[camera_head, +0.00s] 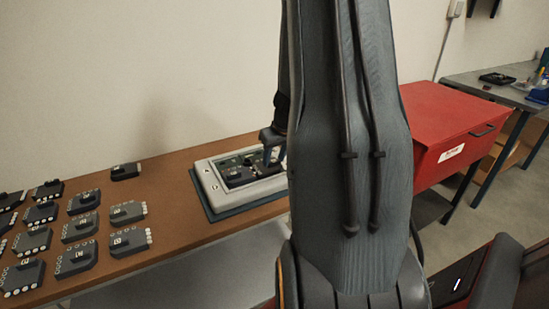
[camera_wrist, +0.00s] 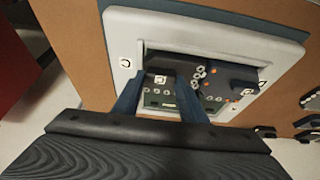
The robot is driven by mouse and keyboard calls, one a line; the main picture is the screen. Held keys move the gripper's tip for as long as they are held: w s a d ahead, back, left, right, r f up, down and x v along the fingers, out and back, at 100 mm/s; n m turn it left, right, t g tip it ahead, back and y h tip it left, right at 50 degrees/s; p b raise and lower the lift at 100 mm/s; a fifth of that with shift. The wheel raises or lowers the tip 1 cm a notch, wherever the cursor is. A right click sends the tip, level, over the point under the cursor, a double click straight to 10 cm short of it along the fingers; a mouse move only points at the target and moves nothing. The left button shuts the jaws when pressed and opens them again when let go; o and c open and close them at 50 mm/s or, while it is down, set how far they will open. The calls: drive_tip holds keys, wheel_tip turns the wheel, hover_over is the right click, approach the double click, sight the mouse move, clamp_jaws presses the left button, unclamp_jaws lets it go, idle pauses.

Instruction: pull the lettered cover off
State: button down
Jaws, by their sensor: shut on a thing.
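A light grey panel (camera_head: 205,186) with a recessed middle lies on the table, and it also shows in the wrist view (camera_wrist: 122,30). Inside the recess are a green circuit board and dark blocks. My gripper (camera_wrist: 162,84) reaches down into the recess with its two blue fingers on either side of a dark cover (camera_wrist: 160,70) with a small pale letter label. The gripper is shut on this cover, which shows at the recess; whether it is seated or slightly raised I cannot tell. In the head view, my gripper (camera_head: 272,148) is at the panel's far right, and my arm hides part of it.
A second dark labelled block (camera_wrist: 228,76) sits in the recess to the right of the fingers. Several dark lettered pieces (camera_head: 80,228) lie on the brown table (camera_head: 180,235) to the left. A red cabinet (camera_head: 440,125) stands at the right, beyond my arm.

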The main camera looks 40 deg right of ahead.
wheel_tip(320, 180, up, 17)
drive_tip(key=p, duration=1.3)
idle(0.8)
